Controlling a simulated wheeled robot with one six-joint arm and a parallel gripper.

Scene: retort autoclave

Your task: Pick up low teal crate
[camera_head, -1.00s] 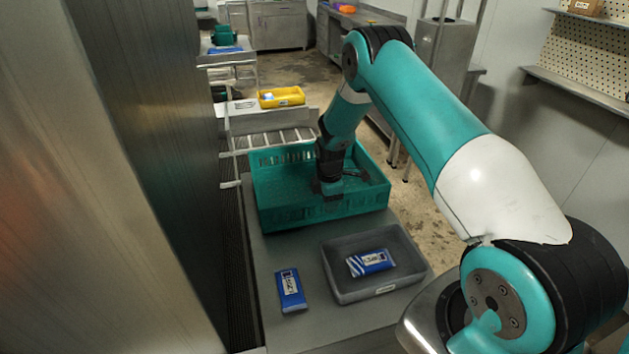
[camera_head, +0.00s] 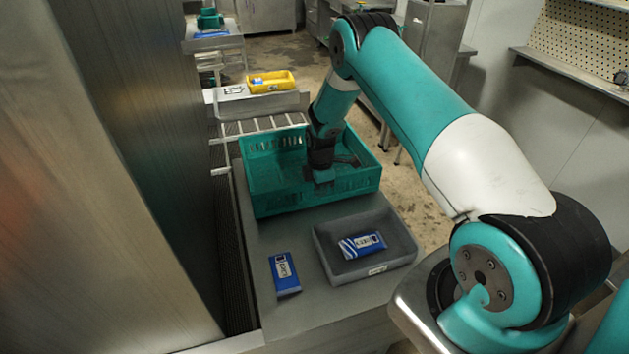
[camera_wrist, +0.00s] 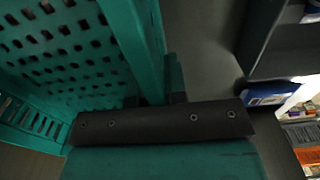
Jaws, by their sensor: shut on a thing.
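The low teal crate (camera_head: 268,199) stands at the far end of the metal table in the head view. It is empty apart from my gripper reaching in, with slotted walls. My gripper (camera_head: 322,178) is at its near wall, shut on that wall. In the wrist view the crate's perforated floor (camera_wrist: 60,45) fills the upper left, and the dark bar of my gripper (camera_wrist: 160,98) crosses the crate's wall. The fingertips themselves are mostly hidden.
A grey tray (camera_head: 326,243) holding a blue packet (camera_head: 362,245) sits just nearer than the crate. Another blue packet (camera_head: 284,273) lies left of it. A roller rack (camera_head: 258,126) and yellow bin (camera_head: 270,82) are beyond. A tall metal wall (camera_head: 150,150) stands close on the left.

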